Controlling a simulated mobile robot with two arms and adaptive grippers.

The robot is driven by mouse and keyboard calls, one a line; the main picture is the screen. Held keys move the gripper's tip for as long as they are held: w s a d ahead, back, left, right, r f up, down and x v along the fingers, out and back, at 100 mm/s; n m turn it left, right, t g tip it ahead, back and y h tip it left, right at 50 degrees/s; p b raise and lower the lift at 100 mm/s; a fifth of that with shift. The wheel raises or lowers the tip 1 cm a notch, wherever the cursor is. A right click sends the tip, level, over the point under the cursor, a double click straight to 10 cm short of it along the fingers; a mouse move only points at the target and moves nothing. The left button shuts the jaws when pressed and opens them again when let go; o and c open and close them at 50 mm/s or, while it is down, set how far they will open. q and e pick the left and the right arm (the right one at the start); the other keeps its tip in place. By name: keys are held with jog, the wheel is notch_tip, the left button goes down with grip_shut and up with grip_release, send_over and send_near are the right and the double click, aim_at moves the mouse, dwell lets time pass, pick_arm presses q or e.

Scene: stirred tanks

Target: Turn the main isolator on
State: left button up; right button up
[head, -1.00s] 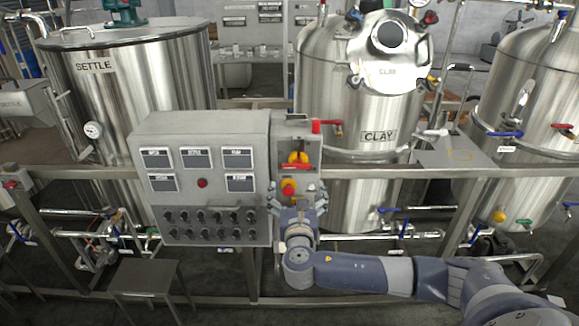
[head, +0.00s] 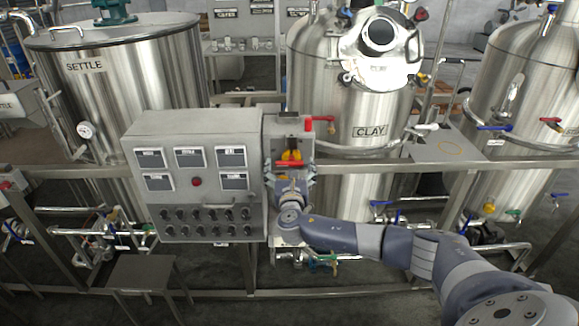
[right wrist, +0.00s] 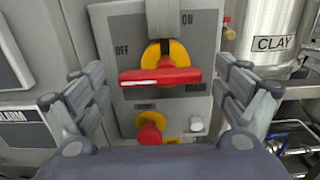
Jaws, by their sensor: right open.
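The main isolator (head: 291,155) is on a grey switch box beside the control panel. In the right wrist view it is a yellow round base with a red handle (right wrist: 160,76) lying roughly level. An OFF label stands at its upper left and ON at its upper right. A grey upright piece partly covers the yellow base from above. My right gripper (head: 291,179) is open and empty in front of the box. In the wrist view its fingers stand on either side of the handle, apart from it. My left gripper is out of view.
A red push button on yellow (right wrist: 151,130) sits just below the handle, with a small white button (right wrist: 196,124) to its right. The grey control panel (head: 192,135) adjoins on the left. The CLAY tank (head: 330,90) stands behind right. A frame rail (head: 400,168) runs across.

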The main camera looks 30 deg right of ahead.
jog(key=c, duration=1.1)
jog(key=shift+o, duration=0.3)
jog(key=m+b, duration=0.2)
jog(key=m, duration=0.1)
jog(key=shift+f+b, duration=0.1)
jog(key=shift+b, duration=0.2)
jog(key=m+b, duration=0.4)
jog(key=m, duration=0.1)
jog(key=shift+s+d+m, duration=0.1)
jog(key=shift+m, duration=0.2)
jog(key=m+b, duration=0.2)
jog(key=m, duration=0.1)
jog(key=m+b, duration=0.1)
jog(key=m, duration=0.1)
jog(key=shift+d+r+b, duration=0.1)
jog(key=shift+r+b, duration=0.15)
jog(key=shift+b, duration=0.05)
jog(key=shift+s+d+r+m+b, duration=0.1)
jog(key=shift+m+b, duration=0.45)
jog(key=shift+m, duration=0.5)
jog(key=shift+s+d+r+m+b, duration=0.1)
jog(key=shift+m+b, duration=0.4)
jog(key=shift+m, duration=0.55)
